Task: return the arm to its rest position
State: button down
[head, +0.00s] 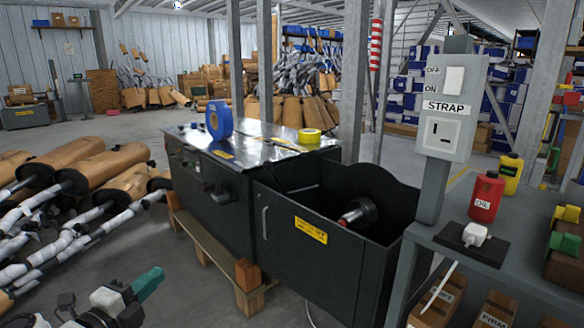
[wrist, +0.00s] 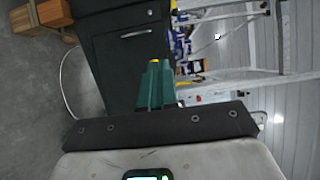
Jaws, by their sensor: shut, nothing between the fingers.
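My gripper (head: 155,272) shows at the lower left of the head view, at the end of my arm, with teal fingers. It is in free air in front of the dark strapping machine (head: 215,200) and to the right of the wrapped mufflers. In the wrist view my gripper (wrist: 154,64) points away from the camera with its teal fingers together and nothing between them. The dark machine cabinet (wrist: 130,45) lies beyond the fingers there. Most of my arm is out of view.
Wrapped mufflers (head: 75,165) lie piled at the left. The machine stands on a wooden pallet (head: 215,255). A grey bench (head: 500,262) with a red oil bottle (head: 486,196) and a STRAP switch post (head: 436,160) is at the right. Floor between mufflers and machine is clear.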

jog(key=w+d+f+n+t+y, duration=0.25)
jog(key=w+d+n, duration=0.2)
jog(key=d, duration=0.25)
jog(key=w+d+f+n+t+y, duration=0.1)
jog(key=w+d+n+t+y, duration=0.15)
jog(key=w+d, duration=0.3)
jog(key=s+d+f+n+g+y, duration=0.1)
jog(key=d+f+n+g+y, duration=0.1)
jog(key=d+f+n+y, duration=0.4)
jog(key=s+d+f+n+g+y, duration=0.1)
jog(key=d+f+n+g, duration=0.2)
jog(key=d+n, duration=0.35)
jog(key=s+d+f+n+g+h, duration=0.15)
jog(key=s+d+f+g, duration=0.25)
jog(key=s+d+f, duration=0.5)
jog(key=s+d+f+n+g+h, duration=0.15)
jog(key=s+d+f+g, duration=0.35)
jog(key=s+d, duration=0.8)
jog(key=s+d+g+h, duration=0.2)
jog(key=s+d+g, duration=0.15)
jog(key=s, duration=0.75)
jog(key=s+d+g+h, duration=0.15)
jog(key=s+d, duration=0.25)
jog(key=s, duration=0.7)
jog(key=s+r+m+g, duration=0.1)
jog(key=s+g, duration=0.1)
jog(key=s, duration=0.3)
notch_tip(320, 180, up, 36)
jog(key=p, duration=3.6)
jog(key=shift+w+d+p, duration=0.3)
